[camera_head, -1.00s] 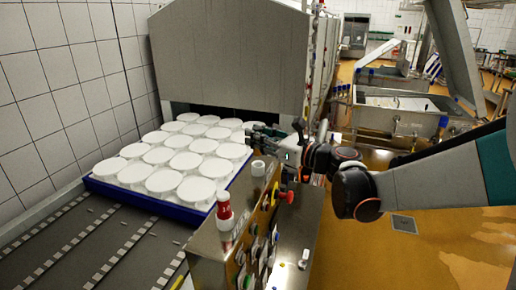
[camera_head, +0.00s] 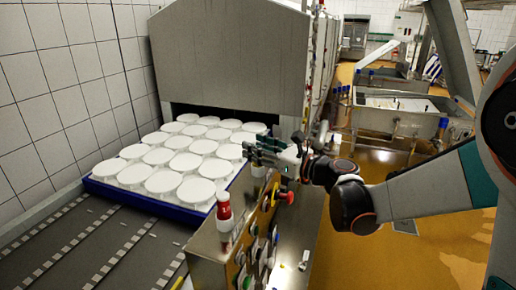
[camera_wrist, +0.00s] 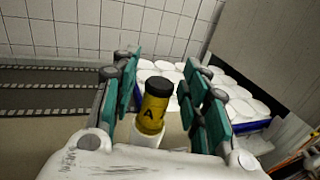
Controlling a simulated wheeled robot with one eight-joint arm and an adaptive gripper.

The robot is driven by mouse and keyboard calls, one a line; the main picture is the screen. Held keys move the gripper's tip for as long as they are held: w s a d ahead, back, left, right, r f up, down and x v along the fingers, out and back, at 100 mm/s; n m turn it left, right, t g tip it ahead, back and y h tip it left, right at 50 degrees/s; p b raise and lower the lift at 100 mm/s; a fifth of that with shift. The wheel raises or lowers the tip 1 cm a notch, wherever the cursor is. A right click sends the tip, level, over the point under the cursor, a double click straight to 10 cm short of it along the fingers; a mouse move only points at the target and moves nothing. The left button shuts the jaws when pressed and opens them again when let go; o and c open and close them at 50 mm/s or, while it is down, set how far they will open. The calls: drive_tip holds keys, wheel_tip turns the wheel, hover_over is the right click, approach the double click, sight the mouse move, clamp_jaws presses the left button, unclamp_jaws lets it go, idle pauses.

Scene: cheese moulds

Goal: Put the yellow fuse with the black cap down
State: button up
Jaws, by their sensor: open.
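The yellow fuse (camera_wrist: 152,116) with its black cap (camera_wrist: 158,87) shows in the wrist view. It stands upright, with its lower end at a white cylindrical piece (camera_wrist: 147,136); I cannot tell how deep it sits. My gripper (camera_wrist: 163,88) is open, with green-padded fingers on both sides of the fuse and visible gaps beside it. In the head view my gripper (camera_head: 257,150) is above the top of a metal cabinet (camera_head: 208,250). A white piece (camera_head: 259,170) shows just under the fingers there; the yellow fuse cannot be made out in that view.
A red and white bottle-like object (camera_head: 224,212) stands on the cabinet's near end. Buttons and knobs cover the cabinet's side. A blue tray (camera_head: 150,201) of white round moulds (camera_head: 161,181) lies left of it on the dark conveyor (camera_head: 95,245).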

drive_tip(key=v, duration=1.2)
drive_tip(key=shift+b, duration=0.3)
